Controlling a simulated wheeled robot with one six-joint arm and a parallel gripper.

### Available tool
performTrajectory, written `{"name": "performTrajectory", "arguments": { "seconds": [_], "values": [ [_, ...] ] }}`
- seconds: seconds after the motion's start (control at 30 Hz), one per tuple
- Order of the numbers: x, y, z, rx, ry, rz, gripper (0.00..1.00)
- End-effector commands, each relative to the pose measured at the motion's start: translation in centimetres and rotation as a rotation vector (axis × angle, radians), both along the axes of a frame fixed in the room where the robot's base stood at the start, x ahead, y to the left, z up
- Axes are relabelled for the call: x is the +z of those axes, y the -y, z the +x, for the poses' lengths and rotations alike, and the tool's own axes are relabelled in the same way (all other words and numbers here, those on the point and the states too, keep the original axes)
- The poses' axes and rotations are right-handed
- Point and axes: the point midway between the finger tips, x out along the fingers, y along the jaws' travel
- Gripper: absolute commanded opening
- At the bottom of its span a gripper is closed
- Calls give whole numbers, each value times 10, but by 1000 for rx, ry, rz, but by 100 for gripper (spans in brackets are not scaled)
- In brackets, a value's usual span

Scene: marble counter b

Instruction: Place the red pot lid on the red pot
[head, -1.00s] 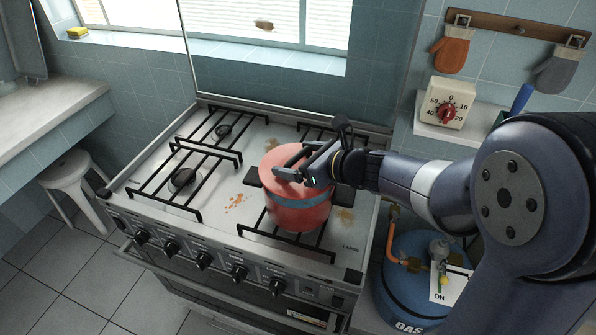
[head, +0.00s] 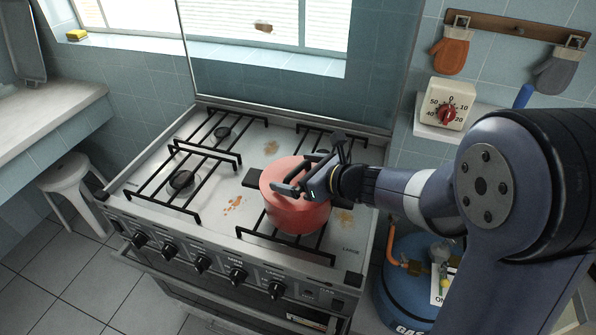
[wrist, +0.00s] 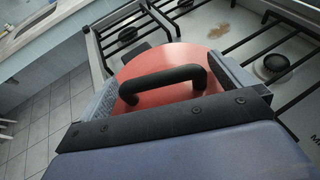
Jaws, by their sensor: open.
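The red pot (head: 298,218) stands on the front right burner of the stove. The red pot lid (head: 282,172) lies on top of it, looking level and seated, with no gap visible at the rim. My gripper (head: 294,188) is just over the lid. In the wrist view the lid (wrist: 185,57) shows its black arched handle (wrist: 165,84) between my two spread fingers (wrist: 165,77). The fingers stand apart on either side of the handle. The far side of the pot and its rim are partly hidden by the lid and gripper.
The white stove (head: 215,205) has black grates (head: 190,180) on its burners, with the left ones empty. A shelf with a timer (head: 446,104) and hanging oven mitts (head: 452,50) is to the right. A blue gas bottle (head: 400,285) stands below my arm.

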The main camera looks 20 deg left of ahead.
Motion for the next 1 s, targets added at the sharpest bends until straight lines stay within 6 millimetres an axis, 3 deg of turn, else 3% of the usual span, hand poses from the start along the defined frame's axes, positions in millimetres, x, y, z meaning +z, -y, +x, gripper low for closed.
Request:
{"name": "performTrajectory", "arguments": {
  "seconds": [0.17, 0.7, 1.0],
  "values": [
    [6, 1, 0, 0, 0, 0, 100],
    [42, 86, -38, -5, 2, -1, 100],
    [49, 101, -45, -1, 0, 0, 100]
  ]
}}
